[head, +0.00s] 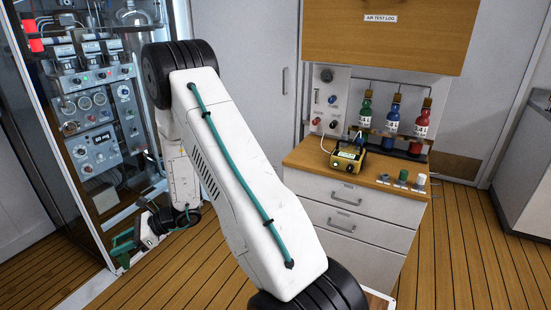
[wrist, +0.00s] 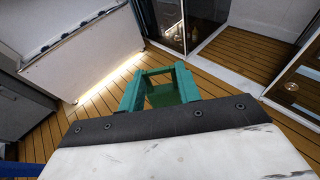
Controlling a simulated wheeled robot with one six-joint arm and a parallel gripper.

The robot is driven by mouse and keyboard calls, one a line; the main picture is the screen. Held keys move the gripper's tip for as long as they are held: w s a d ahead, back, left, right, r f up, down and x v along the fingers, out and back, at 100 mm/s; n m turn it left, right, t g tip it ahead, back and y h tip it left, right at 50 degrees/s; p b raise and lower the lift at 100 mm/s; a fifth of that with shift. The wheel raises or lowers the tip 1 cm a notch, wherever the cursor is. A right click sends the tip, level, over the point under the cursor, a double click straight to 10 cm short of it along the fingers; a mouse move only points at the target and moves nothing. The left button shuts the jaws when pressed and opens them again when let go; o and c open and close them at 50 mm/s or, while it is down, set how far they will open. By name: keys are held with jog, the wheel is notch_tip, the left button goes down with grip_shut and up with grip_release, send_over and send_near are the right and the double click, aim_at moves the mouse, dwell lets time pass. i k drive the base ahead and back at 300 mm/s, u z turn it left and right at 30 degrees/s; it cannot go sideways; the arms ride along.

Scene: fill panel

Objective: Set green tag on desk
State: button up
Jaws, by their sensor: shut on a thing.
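My gripper (head: 122,248) is low at the left in the head view, beside the open glass-fronted cabinet and above the floor. In the wrist view its teal fingers (wrist: 158,80) reach forward with a darker green piece, which looks like the green tag (wrist: 163,97), between them. The tag's face and any writing cannot be made out, and in the head view it cannot be told clearly from the fingers. The desk (head: 312,160), a wooden top over white drawers, stands at the right, well away from my gripper.
On the desk are a yellow instrument (head: 347,160) and several small coloured caps (head: 403,175). Red, blue and green bottles (head: 392,118) stand at its back. The open cabinet (head: 95,90) holds gauges and tubing. The plank floor (head: 465,255) is clear at the right.

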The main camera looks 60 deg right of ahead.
aim_at(311, 156)
jog(key=z, duration=0.5)
jog(key=i, duration=1)
jog(key=z, duration=0.7)
